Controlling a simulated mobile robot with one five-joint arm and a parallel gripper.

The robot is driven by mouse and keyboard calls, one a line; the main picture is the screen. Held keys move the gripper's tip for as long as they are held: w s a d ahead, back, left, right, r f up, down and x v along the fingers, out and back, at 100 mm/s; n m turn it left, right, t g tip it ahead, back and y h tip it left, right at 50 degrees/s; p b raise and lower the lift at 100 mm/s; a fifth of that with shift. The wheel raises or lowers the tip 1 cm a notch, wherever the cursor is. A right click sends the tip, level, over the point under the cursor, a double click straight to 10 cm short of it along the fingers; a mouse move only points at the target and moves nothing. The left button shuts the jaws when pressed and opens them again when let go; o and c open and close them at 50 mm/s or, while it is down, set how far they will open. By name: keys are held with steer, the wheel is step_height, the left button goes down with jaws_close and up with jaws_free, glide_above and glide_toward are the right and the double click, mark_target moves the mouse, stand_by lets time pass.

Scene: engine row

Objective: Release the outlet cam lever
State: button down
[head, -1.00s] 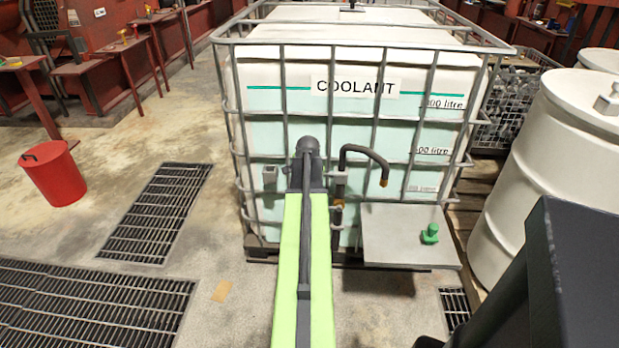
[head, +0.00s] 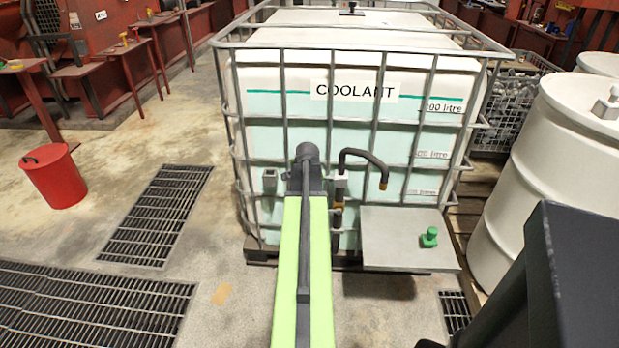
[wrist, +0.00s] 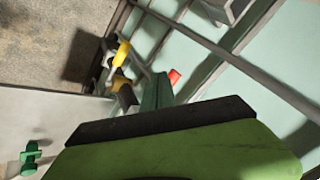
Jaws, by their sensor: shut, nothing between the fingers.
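The coolant tank (head: 262,103) stands in a wire cage ahead. A black bent pipe (head: 365,157) with a brass end is on its front, beside small outlet fittings (head: 338,205) partly hidden by my arm. In the wrist view, a yellow part (wrist: 122,53) and a brass and black fitting (wrist: 125,90) are left of my gripper (wrist: 158,92). A small red piece (wrist: 174,76) shows just past its tip. I cannot tell which of these is the outlet cam lever. My gripper looks shut and empty, close to the cage front. Contact cannot be made out. My arm hides it in the head view.
A grey shelf (head: 390,245) with a green fitting (head: 429,238) juts out right of the outlet. White drums (head: 560,140) stand at right.

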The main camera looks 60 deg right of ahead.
steer(key=a+r+p, duration=0.7)
steer(key=r+p, duration=0.1)
steer(key=shift+w+r, duration=0.35)
steer(key=shift+w, duration=0.1)
